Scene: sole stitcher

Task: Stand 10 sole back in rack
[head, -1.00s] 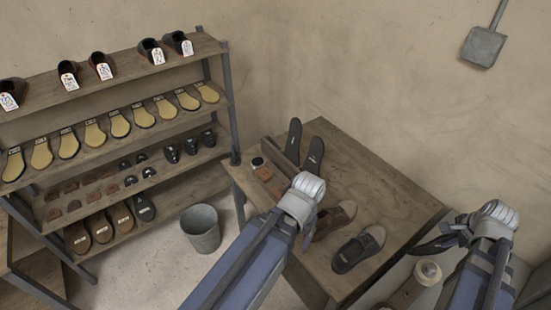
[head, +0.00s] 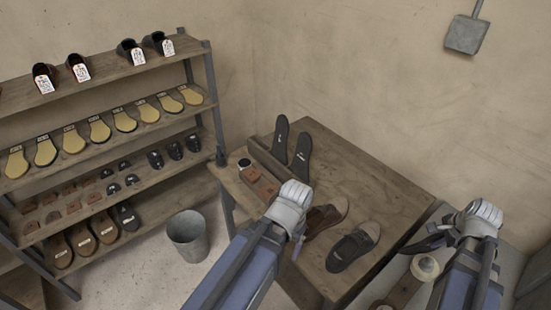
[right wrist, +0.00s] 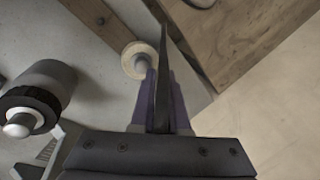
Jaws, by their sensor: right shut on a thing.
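My right gripper (head: 441,235) is beyond the table's right edge, shut on a thin dark sole (head: 424,245). In the right wrist view the sole (right wrist: 163,75) shows edge-on between the purple fingers; its size mark cannot be read. Two black soles, one (head: 281,138) and another (head: 301,157), stand upright at a low wooden rack (head: 272,163) on the table's far left. The held sole is well apart from the rack. My left gripper (head: 298,246) is over the table's front left; its wrist hides most of its fingers.
A dark shoe (head: 350,248) and a brown shoe (head: 325,215) lie on the table (head: 375,190). A cream roller (head: 425,267) sits below my right gripper. A shelf unit (head: 110,155) with soles and shoes and a bucket (head: 187,236) stand left. The table's back right is clear.

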